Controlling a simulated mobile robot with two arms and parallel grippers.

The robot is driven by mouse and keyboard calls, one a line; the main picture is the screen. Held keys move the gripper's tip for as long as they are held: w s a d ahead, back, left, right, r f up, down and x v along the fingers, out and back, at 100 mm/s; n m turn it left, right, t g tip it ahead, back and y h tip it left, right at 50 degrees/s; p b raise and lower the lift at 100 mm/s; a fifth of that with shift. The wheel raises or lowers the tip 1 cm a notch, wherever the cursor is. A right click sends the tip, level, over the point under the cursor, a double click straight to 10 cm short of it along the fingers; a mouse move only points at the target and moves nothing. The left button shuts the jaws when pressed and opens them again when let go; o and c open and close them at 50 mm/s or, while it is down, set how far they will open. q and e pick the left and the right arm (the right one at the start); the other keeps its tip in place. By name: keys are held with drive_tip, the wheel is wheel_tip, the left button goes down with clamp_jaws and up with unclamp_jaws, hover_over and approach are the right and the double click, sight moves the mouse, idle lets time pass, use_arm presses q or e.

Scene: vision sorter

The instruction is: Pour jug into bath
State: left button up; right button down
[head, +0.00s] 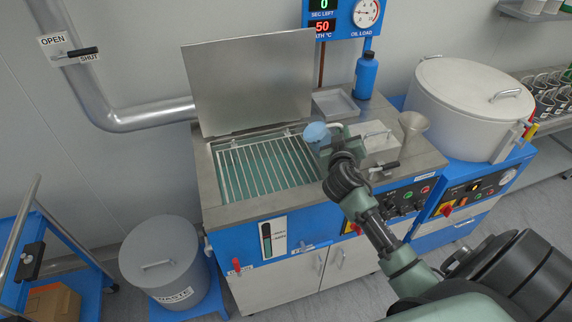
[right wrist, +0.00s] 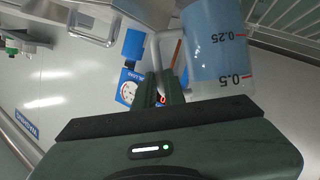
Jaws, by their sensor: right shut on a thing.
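The clear jug (head: 315,132) holds blue liquid and shows near the right end of the bath opening in the head view. My right gripper (head: 335,142) is shut on its handle. In the right wrist view the jug (right wrist: 217,48) has 0.25 and 0.5 marks, and the gripper fingers (right wrist: 162,88) close around the white handle. The jug looks roughly upright and held above the worktop. The bath (head: 216,168) is a steel tank with a white grid over greenish liquid. Its lid (head: 250,82) stands open behind it. My left gripper is out of view.
A blue bottle (head: 366,76) and a shallow tray (head: 335,103) stand behind the jug. A waste bin (head: 163,262) stands at the front left.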

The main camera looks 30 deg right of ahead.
sight(334, 124)
drive_tip(key=shift+w+a+r+n+h+b, duration=0.1)
drive_tip(key=shift+w+a+n+h+b, duration=0.15)
drive_tip(key=shift+a+b, duration=0.2)
drive_tip(key=shift+w+a+r+n+h+b, duration=0.1)
drive_tip(key=shift+a+n+h+b, duration=0.05)
drive_tip(key=shift+a+n+b, duration=0.25)
idle(0.3)
drive_tip(key=shift+a+r+n+t+h, duration=0.4)
drive_tip(key=shift+a+r+n+h, duration=0.2)
drive_tip(key=shift+a+r, duration=0.1)
idle(0.7)
drive_tip(key=shift+w+a+f+n+t+h+b, duration=0.1)
drive_tip(key=shift+w+a+n+t+h+b, duration=0.15)
drive_tip(key=shift+a+n+t+b, duration=0.3)
idle(1.0)
drive_tip(key=shift+a+r+n+h, duration=0.45)
drive_tip(key=shift+r+n, duration=0.1)
drive_tip(key=shift+n, duration=0.25)
idle(1.1)
drive_tip(key=shift+w+a+f+n+t, duration=0.2)
drive_tip(key=shift+a+f+n+t, duration=0.1)
drive_tip(key=shift+a+n+t, duration=0.45)
idle(1.1)
drive_tip(key=shift+b, duration=0.3)
